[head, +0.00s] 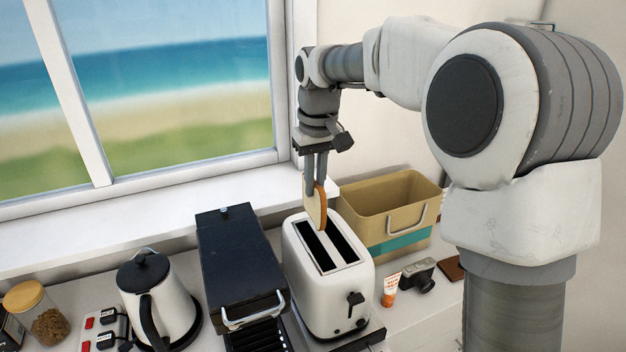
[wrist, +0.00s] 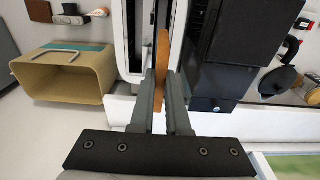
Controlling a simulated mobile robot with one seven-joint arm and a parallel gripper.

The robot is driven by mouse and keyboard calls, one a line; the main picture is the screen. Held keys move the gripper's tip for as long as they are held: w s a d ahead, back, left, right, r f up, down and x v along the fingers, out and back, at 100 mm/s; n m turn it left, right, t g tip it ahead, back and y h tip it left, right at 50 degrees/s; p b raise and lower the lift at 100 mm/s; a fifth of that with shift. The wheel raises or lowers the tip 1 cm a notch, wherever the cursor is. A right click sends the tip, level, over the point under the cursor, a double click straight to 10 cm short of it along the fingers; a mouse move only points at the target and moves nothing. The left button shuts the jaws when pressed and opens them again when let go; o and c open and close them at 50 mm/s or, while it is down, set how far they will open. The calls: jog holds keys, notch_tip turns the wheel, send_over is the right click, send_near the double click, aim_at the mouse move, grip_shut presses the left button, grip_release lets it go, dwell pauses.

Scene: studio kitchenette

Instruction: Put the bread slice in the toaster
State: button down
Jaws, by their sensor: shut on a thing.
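My gripper (head: 316,186) is shut on the bread slice (head: 318,208), a tan slice with a brown crust, held on edge. The slice is above the far end of the white toaster (head: 357,299), which has two dark long slots in its top. I cannot tell whether the slice's lower edge is inside a slot. In the wrist view the slice (wrist: 162,70) shows edge-on between the fingers (wrist: 163,85), with the toaster (wrist: 134,45) partly hidden behind it.
A dark grill-like box (head: 237,260) stands close on the toaster's left. A tan bin (head: 375,198) stands behind right. A small tube (head: 390,290) and a camera (head: 418,275) lie right of the toaster. A kettle (head: 172,305) stands farther left; the window sill (head: 150,222) runs behind.

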aim_at(315, 202)
jog(key=shift+f+b, duration=2.35)
jog(key=shift+f, duration=0.45)
notch_tip(315, 202, down, 6)
jog(key=b, duration=0.3)
jog(key=shift+f+b, duration=0.15)
jog(key=shift+b, duration=0.25)
jog(key=shift+c, duration=1.7)
grip_release()
jog(key=shift+r+p, duration=3.1)
jog(key=shift+r, duration=0.5)
